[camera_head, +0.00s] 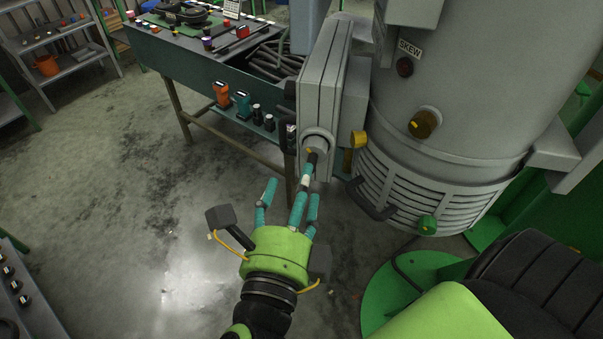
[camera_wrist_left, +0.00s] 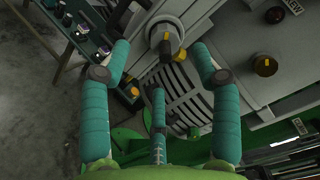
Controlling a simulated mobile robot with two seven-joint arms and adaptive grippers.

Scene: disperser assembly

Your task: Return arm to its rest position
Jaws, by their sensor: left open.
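My left gripper (camera_head: 291,190) has a lime-green palm and teal fingers. It is open, in front of the grey disperser machine (camera_head: 465,90). In the left wrist view the open fingers (camera_wrist_left: 162,62) stand apart with nothing held between them. My left arm (camera_head: 267,290) reaches up from the bottom of the head view. My right gripper is not in view.
A dark green workbench (camera_head: 190,62) with tools stands behind, at upper left. Orange (camera_head: 221,93) and teal (camera_head: 243,104) devices sit along its front. Shelves (camera_head: 58,45) stand at far left. The machine's vented lower casing (camera_head: 440,195) is to the right.

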